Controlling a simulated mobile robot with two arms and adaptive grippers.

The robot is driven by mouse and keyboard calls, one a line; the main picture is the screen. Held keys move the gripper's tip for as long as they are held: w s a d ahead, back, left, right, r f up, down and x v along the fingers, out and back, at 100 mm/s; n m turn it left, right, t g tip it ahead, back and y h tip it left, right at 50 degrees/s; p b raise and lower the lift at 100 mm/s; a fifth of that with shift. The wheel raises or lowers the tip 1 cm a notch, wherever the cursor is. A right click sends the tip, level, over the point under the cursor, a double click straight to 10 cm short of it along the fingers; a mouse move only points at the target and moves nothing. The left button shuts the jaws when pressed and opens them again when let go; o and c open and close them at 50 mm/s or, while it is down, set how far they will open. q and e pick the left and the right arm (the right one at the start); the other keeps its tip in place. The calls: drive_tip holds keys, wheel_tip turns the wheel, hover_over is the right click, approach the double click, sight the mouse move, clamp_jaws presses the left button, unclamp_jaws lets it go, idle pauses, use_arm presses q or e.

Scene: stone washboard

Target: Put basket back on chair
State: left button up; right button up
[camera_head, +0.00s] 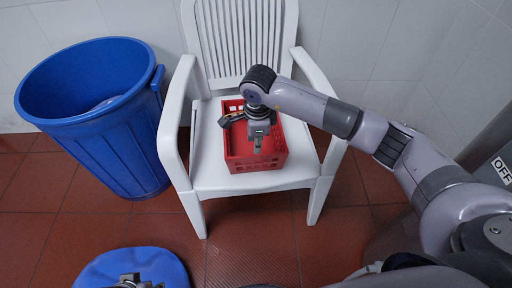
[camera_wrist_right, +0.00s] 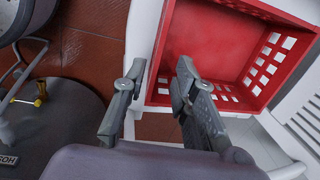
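The red basket (camera_head: 240,165) sits upright on the seat of the white plastic chair (camera_head: 211,178). My right gripper (camera_head: 258,146) is above the basket in the head view and hides part of its inside. In the right wrist view the gripper (camera_wrist_right: 160,68) is open, its two fingers apart. The near wall of the basket (camera_wrist_right: 158,90) shows between the fingers, and I cannot tell whether they touch it. Part of my left gripper (camera_head: 136,282) seems to show at the bottom edge of the head view, cut off by the frame.
A large blue bin (camera_head: 118,150) stands left of the chair. A round blue object (camera_head: 105,265) is at the bottom left. Red tiled floor (camera_head: 250,245) in front of the chair is clear.

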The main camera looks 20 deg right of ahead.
use_arm(q)
drive_tip(key=shift+x, duration=0.85)
use_arm(e)
drive_tip(key=shift+s+r, duration=0.2)
drive_tip(key=shift+r, duration=1.25)
use_arm(q)
drive_tip(key=shift+s, duration=0.1)
